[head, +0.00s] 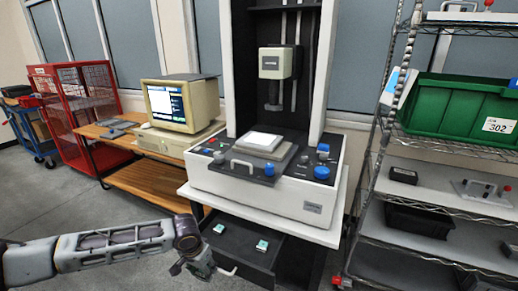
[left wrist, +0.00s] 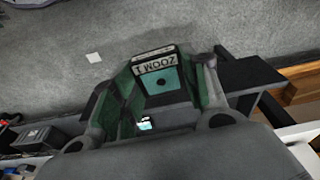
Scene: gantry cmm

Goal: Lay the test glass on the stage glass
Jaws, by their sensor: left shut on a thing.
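My left gripper (head: 199,266) is low in front of the machine, beside the front left corner of the open drawer (head: 245,257). In the left wrist view its dark green fingers (left wrist: 165,90) are shut on a teal piece (left wrist: 160,82) with an upside-down label that reads ZOOM 1. I cannot tell whether this piece is the test glass; it does not show clearly in the head view. The pale stage glass (head: 263,141) lies on the stage (head: 258,155) of the machine, under the measuring head (head: 276,63). My right gripper is not in view.
Blue knobs (head: 322,172) stand on the machine's front. A computer desk (head: 150,172) is left; shelves with a green bin (head: 462,105) are right.

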